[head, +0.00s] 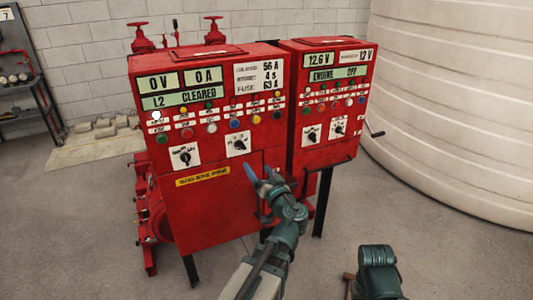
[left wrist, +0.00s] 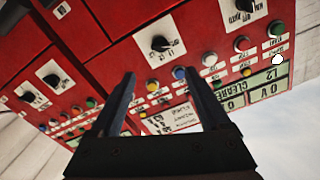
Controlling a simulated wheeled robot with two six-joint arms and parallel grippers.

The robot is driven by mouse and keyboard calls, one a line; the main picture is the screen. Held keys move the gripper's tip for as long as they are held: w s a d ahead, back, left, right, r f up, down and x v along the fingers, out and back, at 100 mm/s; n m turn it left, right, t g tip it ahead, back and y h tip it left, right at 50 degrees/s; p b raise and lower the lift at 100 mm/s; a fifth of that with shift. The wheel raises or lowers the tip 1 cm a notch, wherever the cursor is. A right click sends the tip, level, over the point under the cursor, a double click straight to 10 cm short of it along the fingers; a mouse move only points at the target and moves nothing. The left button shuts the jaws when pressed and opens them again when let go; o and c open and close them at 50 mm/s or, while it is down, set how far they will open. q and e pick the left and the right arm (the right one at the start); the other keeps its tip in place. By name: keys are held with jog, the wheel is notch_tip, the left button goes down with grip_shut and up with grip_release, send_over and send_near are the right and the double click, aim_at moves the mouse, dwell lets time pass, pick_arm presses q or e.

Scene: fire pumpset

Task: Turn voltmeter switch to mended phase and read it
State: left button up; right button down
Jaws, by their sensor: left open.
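The left red panel (head: 222,190) shows display windows reading 0 V (head: 160,82), 0 A (head: 203,77) and L2 CLEARED (head: 190,98). It has two black rotary switches on white plates: a left one (head: 185,157) and a right one (head: 238,144). The right one, apparently the voltmeter switch, also shows in the left wrist view (left wrist: 160,44), which is upside down. Its exact setting is too small to read. My left gripper (head: 259,174) is open and empty, below and right of that switch and apart from it. My right gripper is out of view.
Rows of coloured buttons and lamps sit above the switches. A large pale tank (head: 450,100) stands at right.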

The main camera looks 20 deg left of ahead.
aim_at(242, 147)
pick_arm(q)
jog(key=x, duration=1.3)
jog(key=shift+w+a, duration=0.25)
jog(key=shift+a, duration=0.05)
grip_shut()
